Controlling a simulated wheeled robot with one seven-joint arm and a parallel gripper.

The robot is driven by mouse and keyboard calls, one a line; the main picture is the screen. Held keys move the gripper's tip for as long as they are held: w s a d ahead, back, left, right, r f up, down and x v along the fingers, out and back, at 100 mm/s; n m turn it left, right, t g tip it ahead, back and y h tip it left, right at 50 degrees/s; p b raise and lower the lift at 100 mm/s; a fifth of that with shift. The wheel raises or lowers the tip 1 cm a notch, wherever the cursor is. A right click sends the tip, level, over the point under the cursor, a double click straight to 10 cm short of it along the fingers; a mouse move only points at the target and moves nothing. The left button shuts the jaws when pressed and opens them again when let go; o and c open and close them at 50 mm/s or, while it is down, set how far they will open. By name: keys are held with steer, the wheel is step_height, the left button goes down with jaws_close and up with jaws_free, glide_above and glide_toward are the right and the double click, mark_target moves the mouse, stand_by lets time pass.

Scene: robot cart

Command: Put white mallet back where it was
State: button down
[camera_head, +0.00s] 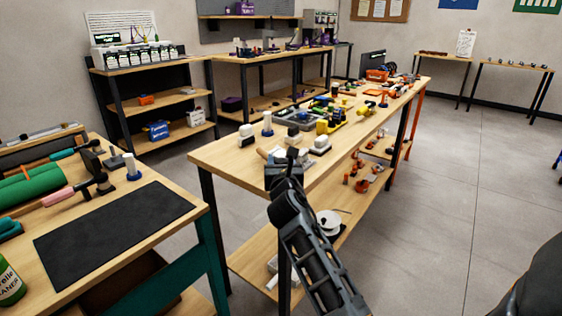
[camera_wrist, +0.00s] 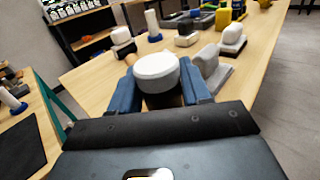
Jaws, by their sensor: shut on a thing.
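The white mallet shows in the wrist view as a round white head (camera_wrist: 157,70) between the two blue-grey fingers of my gripper (camera_wrist: 158,86). The gripper is shut on it. Below the head the mallet is mostly hidden by the fingers and gripper body. In the head view my gripper (camera_head: 286,170) is at the near end of the long wooden workbench (camera_head: 225,155). The mallet cannot be clearly made out there. I cannot tell whether it touches the bench.
A white-topped block (camera_head: 246,134), a white cylinder on a blue base (camera_head: 267,124) and another white-topped block (camera_head: 320,143) stand close by on the bench. Coloured tools crowd its far part. A second bench with a black mat (camera_head: 118,220) is at left.

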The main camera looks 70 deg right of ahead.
steer(key=shift+f, duration=0.15)
steer(key=shift+c, duration=2.2)
jaws_free()
steer(key=v, duration=0.7)
steer(key=shift+s+a+f, duration=0.1)
steer(key=shift+s+a, duration=0.05)
steer(key=shift+a, duration=0.2)
steer(key=shift+a, duration=0.1)
